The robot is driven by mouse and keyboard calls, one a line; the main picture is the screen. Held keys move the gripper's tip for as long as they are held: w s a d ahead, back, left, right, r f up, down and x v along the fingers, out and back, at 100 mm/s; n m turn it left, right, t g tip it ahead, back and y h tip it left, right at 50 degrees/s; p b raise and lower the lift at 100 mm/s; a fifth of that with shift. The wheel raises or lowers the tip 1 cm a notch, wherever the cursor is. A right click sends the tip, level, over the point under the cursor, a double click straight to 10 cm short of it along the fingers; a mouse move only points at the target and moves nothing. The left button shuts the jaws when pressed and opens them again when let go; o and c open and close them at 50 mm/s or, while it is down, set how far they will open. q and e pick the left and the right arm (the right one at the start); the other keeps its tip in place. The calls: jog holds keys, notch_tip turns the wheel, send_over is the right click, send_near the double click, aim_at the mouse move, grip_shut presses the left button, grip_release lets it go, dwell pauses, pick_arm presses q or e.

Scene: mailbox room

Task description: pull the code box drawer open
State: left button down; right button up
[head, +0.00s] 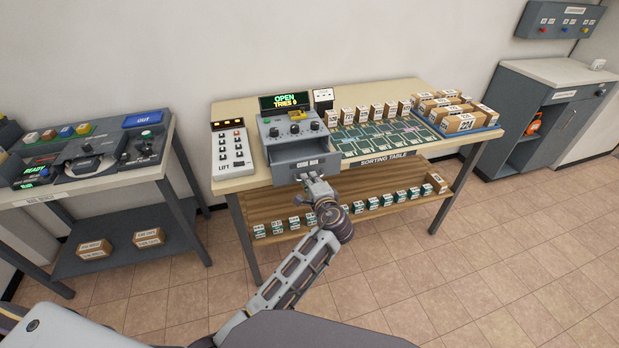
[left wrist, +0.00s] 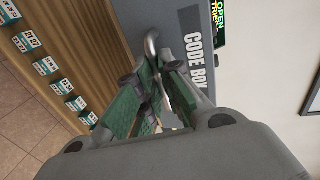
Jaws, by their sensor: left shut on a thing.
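The grey code box (head: 291,131) stands on the sorting table, with two knobs on its top face and a display (head: 287,102) reading OPEN and TRIES 0 behind it. Its drawer (head: 282,169), labelled CODE BOX, stands out from the body, with a dark gap showing above its front. My left gripper (head: 308,178) is at the drawer front, just below the label. In the left wrist view its fingers (left wrist: 155,92) are closed around the metal handle (left wrist: 151,44) beside the label. The fingers hide part of the handle. My right gripper is not in view.
The sorting table (head: 385,157) holds a LIFT button panel (head: 231,147) left of the code box and cardboard boxes (head: 462,122) at the right. Its lower shelf (head: 340,192) carries small labelled boxes close to my left arm. A control desk (head: 85,187) is at left. Tiled floor in front is clear.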

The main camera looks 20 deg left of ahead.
pick_arm(q)
jog(key=shift+s+d, duration=0.2)
jog(key=shift+s, duration=0.1)
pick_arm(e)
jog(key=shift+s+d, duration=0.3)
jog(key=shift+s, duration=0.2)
pick_arm(q)
jog(key=shift+f, duration=0.1)
jog(key=c, duration=1.6)
grip_release()
jog(key=shift+o, duration=0.2)
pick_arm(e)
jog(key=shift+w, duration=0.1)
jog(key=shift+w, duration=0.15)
pick_arm(q)
jog(key=shift+w+a, duration=0.1)
jog(key=shift+w, duration=0.05)
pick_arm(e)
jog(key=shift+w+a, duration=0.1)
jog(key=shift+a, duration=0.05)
